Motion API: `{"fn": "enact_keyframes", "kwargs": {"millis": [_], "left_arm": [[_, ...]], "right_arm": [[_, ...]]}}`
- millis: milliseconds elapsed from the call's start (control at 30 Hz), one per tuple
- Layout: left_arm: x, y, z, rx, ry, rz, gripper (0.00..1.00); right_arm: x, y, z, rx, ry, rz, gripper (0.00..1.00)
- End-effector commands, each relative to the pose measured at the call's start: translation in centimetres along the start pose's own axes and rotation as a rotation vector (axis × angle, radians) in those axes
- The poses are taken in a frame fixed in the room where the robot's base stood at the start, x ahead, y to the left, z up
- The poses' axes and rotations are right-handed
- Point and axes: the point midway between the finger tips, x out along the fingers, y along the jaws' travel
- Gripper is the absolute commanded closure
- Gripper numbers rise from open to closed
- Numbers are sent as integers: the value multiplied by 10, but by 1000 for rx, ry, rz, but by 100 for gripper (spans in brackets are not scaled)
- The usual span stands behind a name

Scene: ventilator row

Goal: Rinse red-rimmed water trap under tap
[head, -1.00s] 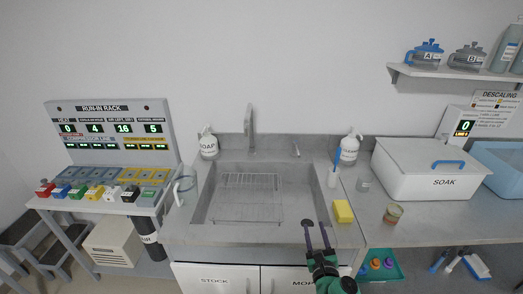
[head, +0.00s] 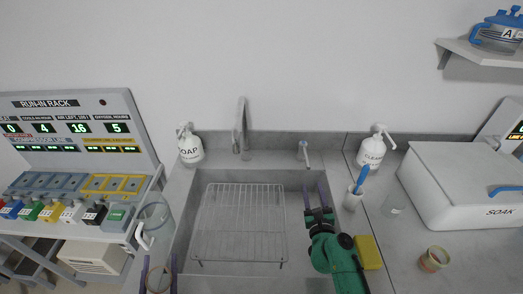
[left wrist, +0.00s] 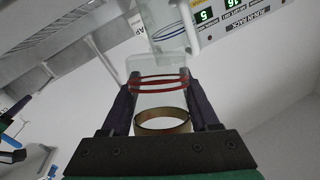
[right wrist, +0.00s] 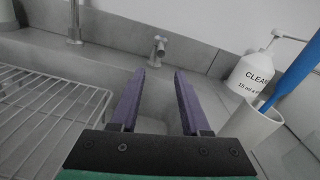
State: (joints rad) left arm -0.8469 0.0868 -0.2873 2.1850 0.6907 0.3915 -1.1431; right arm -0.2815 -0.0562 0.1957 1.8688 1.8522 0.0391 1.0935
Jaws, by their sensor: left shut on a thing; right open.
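The clear water trap with red bands (left wrist: 158,82) is between the fingers of my left gripper (left wrist: 160,100), which is shut on it; a tan ring shows at its near end. In the head view my left gripper (head: 158,272) is at the bottom edge, left of the sink front, with the trap partly cut off. The tap (head: 241,128) stands behind the sink (head: 183,235), with a small lever (head: 304,152) to its right. My right gripper (head: 318,196) is open and empty over the sink's right side, its fingers pointing towards the lever (right wrist: 157,50), apart from it.
A wire rack (head: 238,225) lies in the sink. A soap bottle (head: 190,148) stands at the back left. A cleaner bottle (head: 372,150), a cup with a blue brush (head: 352,200) and a yellow sponge (head: 369,252) are on the right. A clear jug (head: 152,212) is left of the sink.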

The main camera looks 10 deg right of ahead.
Motion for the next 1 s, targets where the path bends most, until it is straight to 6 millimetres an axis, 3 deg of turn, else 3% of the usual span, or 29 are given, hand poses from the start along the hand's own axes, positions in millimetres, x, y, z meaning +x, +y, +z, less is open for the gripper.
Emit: {"fn": "enact_keyframes", "kwargs": {"millis": [167,600,933,967,1000], "left_arm": [[0,-1,-2,0,0,0,96],[0,2,6,0,0,0,96],[0,2,6,0,0,0,96],[0,2,6,0,0,0,96],[0,2,6,0,0,0,96]], "right_arm": [[11,0,1,1,-2,0,53],[110,0,-1,1,-2,-1,53],[120,0,0,1,0,0,53],[120,0,0,1,0,0,57],[120,0,0,1,0,0,73]]}}
